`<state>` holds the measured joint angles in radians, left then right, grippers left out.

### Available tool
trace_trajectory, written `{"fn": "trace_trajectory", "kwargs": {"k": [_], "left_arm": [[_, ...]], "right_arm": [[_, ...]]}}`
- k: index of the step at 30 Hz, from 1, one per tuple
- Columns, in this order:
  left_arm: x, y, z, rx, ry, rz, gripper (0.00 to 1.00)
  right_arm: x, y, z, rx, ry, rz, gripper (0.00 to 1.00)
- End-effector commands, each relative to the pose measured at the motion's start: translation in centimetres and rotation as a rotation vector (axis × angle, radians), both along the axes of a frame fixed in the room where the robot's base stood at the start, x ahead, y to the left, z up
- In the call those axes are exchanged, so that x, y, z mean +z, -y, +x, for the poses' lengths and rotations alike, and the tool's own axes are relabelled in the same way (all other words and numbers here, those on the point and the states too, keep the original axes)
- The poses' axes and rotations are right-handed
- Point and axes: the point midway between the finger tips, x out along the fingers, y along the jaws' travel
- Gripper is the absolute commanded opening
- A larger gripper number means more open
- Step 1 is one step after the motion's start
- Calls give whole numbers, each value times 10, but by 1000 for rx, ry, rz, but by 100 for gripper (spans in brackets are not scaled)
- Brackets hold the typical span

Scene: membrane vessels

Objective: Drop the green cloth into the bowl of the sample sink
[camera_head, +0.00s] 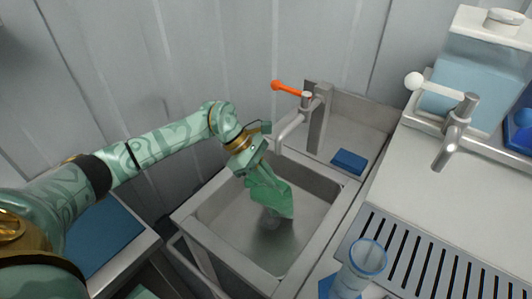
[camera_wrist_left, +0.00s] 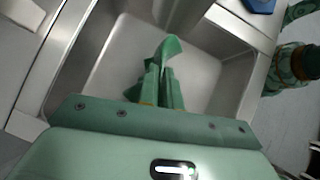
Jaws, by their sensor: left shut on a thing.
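The green cloth (camera_head: 271,192) hangs from my left gripper (camera_head: 252,166), over the bowl of the sample sink (camera_head: 313,216). The gripper is shut on the cloth's upper part, and the cloth's lower end droops inside the outline of the bowl. I cannot tell whether that end touches the bowl's floor. In the left wrist view the cloth (camera_wrist_left: 166,52) sticks up between the fingertips (camera_wrist_left: 158,85), with the grey sink bowl (camera_wrist_left: 112,62) behind it. My right gripper does not show in the head view.
A tap with an orange lever (camera_head: 288,88) stands at the sink's back edge. A blue sponge (camera_head: 348,161) lies on the ledge right of it. A clear cup (camera_head: 361,266) stands by the slotted drain (camera_head: 425,255) at the right. A second tap (camera_head: 455,130) and a water tank (camera_head: 485,75) are beyond.

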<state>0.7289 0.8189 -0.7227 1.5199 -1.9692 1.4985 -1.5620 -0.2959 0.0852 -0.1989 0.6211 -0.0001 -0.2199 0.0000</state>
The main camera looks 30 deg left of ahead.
Motion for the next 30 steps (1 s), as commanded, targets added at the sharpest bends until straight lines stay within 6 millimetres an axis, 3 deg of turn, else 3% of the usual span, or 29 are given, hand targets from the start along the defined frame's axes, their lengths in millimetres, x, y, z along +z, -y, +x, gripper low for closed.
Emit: {"fn": "trace_trajectory", "kwargs": {"k": [8,18,27,30], "left_arm": [[-19,3,-6,-9,-3,-1,0],[-60,3,-5,-8,-3,0,0],[-63,2,-5,-7,-1,1,0],[-63,2,-5,-7,-1,1,28]], "right_arm": [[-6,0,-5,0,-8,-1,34],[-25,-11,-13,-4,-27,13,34],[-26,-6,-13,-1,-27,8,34],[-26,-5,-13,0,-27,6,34]]}}
